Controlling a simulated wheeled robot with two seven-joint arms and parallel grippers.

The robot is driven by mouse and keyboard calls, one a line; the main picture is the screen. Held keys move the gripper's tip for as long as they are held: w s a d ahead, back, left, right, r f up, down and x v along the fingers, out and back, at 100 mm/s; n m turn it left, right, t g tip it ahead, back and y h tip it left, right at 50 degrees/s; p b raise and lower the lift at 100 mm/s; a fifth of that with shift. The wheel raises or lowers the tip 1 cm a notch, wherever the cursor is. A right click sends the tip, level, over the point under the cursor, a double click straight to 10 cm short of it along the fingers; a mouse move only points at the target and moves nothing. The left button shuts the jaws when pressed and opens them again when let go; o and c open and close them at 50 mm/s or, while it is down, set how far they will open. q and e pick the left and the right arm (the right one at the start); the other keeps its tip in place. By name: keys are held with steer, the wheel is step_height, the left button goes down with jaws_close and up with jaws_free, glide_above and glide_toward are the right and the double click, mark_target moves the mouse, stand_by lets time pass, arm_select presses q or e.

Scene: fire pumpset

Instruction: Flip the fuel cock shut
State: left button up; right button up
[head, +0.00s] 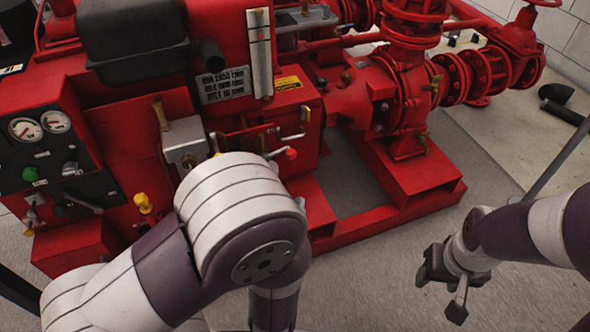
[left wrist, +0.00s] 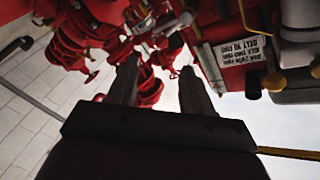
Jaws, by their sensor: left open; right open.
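The red pumpset (head: 130,130) fills the left and middle of the head view. I cannot tell for sure which fitting is the fuel cock. A small lever with a red knob (head: 291,153) sits low on the engine's front, just behind my left arm. A brass fitting (head: 160,112) stands upright above a metal box, farther left. My left gripper is hidden behind its own arm in the head view. In the left wrist view my left gripper (left wrist: 158,88) has its two fingers apart with nothing between them. My right gripper (head: 445,288) is open and empty over the floor at right.
A panel with gauges (head: 40,128) is at the left, with a yellow knob (head: 143,203) right of it. Red pipework (head: 410,80) extends to the back right. The red base frame (head: 400,205) borders clear grey floor.

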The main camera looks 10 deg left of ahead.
mark_target(292, 156)
arm_select(q)
steer(key=w, duration=0.4)
steer(key=w+a+b, duration=0.1)
steer(key=w, duration=0.3)
steer(key=w+a+b, duration=0.1)
steer(key=w, duration=0.3)
steer(key=shift+w+r, duration=0.15)
steer(key=shift+r, duration=0.05)
jaws_close()
steer(key=m+p, duration=0.1)
steer(key=p, duration=0.2)
steer(key=m+g+p, duration=0.1)
steer(key=p, duration=0.2)
steer(key=shift+d+f, duration=0.1)
steer(key=shift+f, duration=0.15)
steer(key=shift+f+m, duration=0.25)
steer(key=shift+m, duration=0.05)
steer(key=shift+f, duration=0.3)
